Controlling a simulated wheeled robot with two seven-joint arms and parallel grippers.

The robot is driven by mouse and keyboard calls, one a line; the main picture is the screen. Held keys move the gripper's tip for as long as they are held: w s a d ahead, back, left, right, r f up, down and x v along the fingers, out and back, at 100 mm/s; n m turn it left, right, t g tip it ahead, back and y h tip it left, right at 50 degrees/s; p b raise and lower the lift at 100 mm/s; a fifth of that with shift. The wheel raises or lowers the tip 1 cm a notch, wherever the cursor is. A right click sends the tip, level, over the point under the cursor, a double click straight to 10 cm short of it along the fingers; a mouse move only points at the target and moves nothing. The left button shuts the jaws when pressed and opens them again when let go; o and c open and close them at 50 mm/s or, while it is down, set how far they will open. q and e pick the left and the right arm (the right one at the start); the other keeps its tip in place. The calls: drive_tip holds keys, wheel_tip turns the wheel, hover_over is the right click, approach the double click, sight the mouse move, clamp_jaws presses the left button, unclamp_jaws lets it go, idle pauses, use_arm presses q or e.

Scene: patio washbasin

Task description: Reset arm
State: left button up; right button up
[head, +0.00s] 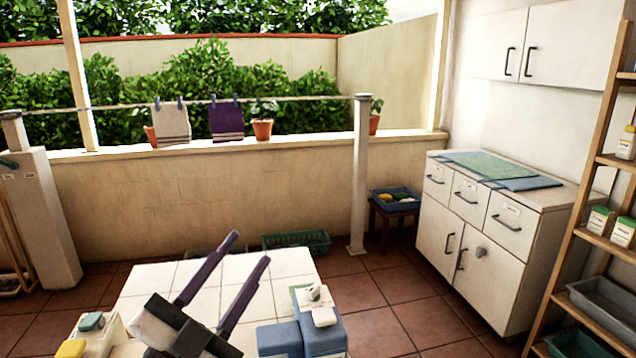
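My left gripper (250,248) shows at the bottom centre, over the white tiled top (150,283). Its two long, dark purple fingers point up and to the right. They are spread apart with nothing between them, so it is open and empty. My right gripper is out of view.
Blue blocks (325,333) with a white item (318,306) on top stand right of my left gripper. A pale holder with a yellow piece (71,349) is at lower left. A white cabinet (487,235) and a wooden shelf (574,230) stand at right. Tiled floor (385,290) lies between.

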use_arm(q)
drive_tip(key=s+a+f+n+g+y, duration=0.35)
drive_tip(key=a+f+n+y, duration=0.2)
drive_tip(key=f, duration=0.55)
drive_tip(key=s+a+f+n+g+y, duration=0.35)
drive_tip(key=a+f+n+y, duration=0.2)
drive_tip(key=f, duration=0.55)
drive_tip(key=s+f+n+g+h, duration=0.1)
drive_tip(key=s+f+g, duration=0.45)
drive_tip(key=s, duration=0.45)
drive_tip(key=s+f+g, duration=0.4)
drive_tip(key=s+f, duration=0.3)
drive_tip(key=s, duration=0.3)
drive_tip(key=w+d+f+t+h+b, duration=0.1)
drive_tip(key=f+b, duration=0.4)
drive_tip(key=f, duration=0.5)
drive_tip(key=w+d+f+t+h+b, duration=0.1)
drive_tip(key=w+d+f+t+b, duration=0.2)
drive_tip(key=f, duration=0.8)
drive_tip(key=shift+w+d+t+h+b, duration=0.2)
drive_tip(key=shift+d+t+h+b, duration=0.25)
drive_tip(key=shift+d+b, duration=0.6)
